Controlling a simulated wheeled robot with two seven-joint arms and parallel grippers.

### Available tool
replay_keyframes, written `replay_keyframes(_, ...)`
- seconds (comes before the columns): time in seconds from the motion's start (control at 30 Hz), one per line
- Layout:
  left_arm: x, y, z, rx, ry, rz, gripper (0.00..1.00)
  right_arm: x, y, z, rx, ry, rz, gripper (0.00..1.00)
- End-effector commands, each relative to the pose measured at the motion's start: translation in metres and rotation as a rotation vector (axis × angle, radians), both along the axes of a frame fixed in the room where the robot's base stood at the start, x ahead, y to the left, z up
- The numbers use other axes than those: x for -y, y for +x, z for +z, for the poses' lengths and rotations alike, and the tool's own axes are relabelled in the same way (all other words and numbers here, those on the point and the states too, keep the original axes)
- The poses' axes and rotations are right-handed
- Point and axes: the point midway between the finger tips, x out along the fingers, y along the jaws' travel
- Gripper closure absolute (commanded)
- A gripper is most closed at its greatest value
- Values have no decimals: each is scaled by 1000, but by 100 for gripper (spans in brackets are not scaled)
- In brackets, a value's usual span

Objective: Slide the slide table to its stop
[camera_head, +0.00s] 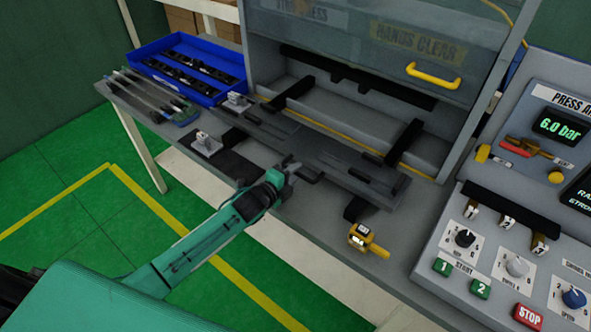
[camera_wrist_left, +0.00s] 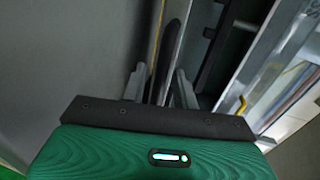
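The slide table (camera_head: 338,158) is a long dark grey plate on the bench in front of the press, with low dark bars on top. My left gripper (camera_head: 291,165) is at its front edge, near a short dark handle-like bar (camera_head: 309,176). In the left wrist view the two grey fingers (camera_wrist_left: 160,86) stand apart, one on each side of a narrow dark bar with a pale edge (camera_wrist_left: 168,50). I cannot tell whether they touch it. The table's stop cannot be made out. My right gripper is not in view.
A blue tray (camera_head: 152,67) of dark clips and several long trim strips (camera_head: 150,96) lie at the left. The press has a clear guard (camera_head: 350,40) with a yellow handle (camera_head: 432,76). A yellow device (camera_head: 366,239) sits at the bench front, left of the control panel (camera_head: 500,262).

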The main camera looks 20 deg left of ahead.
Motion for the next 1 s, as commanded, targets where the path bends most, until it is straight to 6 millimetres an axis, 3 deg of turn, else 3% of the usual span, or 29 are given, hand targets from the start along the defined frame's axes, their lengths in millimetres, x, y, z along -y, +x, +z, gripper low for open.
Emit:
replay_keyframes(0.43, 4, 10, -2, 0, 0, -1, 70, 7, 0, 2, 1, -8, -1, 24)
replay_keyframes(0.47, 4, 10, -2, 0, 0, -1, 72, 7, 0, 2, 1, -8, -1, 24)
replay_keyframes(0.6, 4, 10, -2, 0, 0, 0, 100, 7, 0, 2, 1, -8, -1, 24)
replay_keyframes(1.0, 6, 17, -3, 2, 0, -1, 100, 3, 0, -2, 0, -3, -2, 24)
